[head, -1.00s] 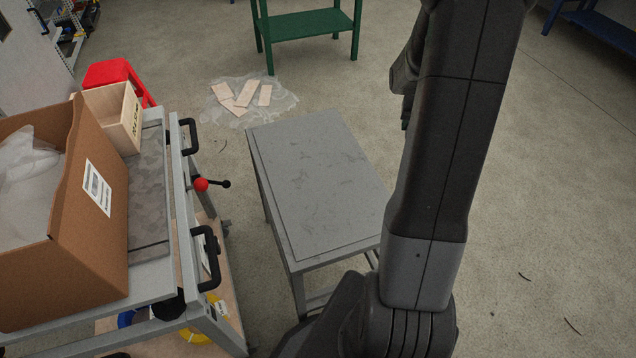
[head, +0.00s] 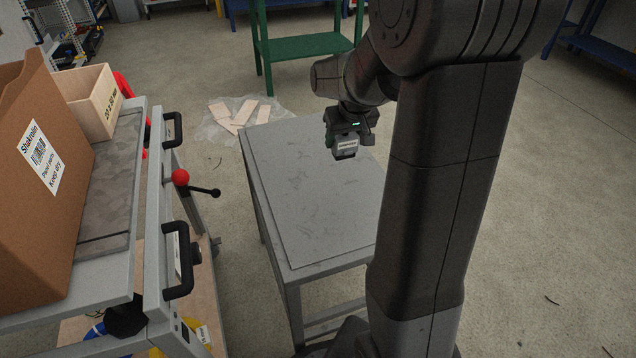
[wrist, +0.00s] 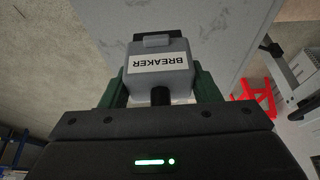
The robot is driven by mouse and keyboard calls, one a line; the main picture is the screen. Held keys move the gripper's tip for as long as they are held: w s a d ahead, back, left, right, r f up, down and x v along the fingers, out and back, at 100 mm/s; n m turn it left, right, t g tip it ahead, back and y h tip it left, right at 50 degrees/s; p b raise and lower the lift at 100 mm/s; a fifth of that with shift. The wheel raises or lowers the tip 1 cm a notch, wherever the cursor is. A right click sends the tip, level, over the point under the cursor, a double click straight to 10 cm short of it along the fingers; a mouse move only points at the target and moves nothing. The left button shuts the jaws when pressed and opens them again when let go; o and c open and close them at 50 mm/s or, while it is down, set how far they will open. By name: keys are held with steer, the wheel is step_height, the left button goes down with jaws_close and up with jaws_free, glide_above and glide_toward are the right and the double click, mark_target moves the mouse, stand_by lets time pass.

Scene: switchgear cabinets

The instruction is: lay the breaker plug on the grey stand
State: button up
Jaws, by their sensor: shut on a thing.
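The breaker plug (wrist: 158,66) is a grey block with a white label reading BREAKER and a dark end. My gripper (wrist: 158,90) is shut on it, one green-padded finger on each side. In the head view the plug (head: 346,146) hangs below my gripper (head: 349,133), over the far right part of the grey stand. The grey stand (head: 310,205) is a low table with a bare, scuffed flat top. The plug appears to be above the top and apart from it; the exact height is hard to tell.
A grey trolley (head: 120,255) with a cardboard box (head: 40,200), a wooden box (head: 98,105) and a red-knobbed lever (head: 181,177) stands left of the stand. A green bench (head: 300,45) is behind. Wooden pieces on plastic film (head: 240,115) lie on the floor. The stand's top is clear.

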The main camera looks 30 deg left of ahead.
steer(key=shift+s+a+f, duration=0.25)
steer(key=shift+s+f+b, duration=0.1)
steer(key=shift+f+b, duration=0.2)
step_height(320, 180, down, 9)
steer(key=shift+f+b, duration=0.1)
steer(key=shift+b, duration=1.15)
steer(key=shift+f, duration=0.1)
steer(key=shift+f, duration=0.15)
steer(key=o, duration=1.2)
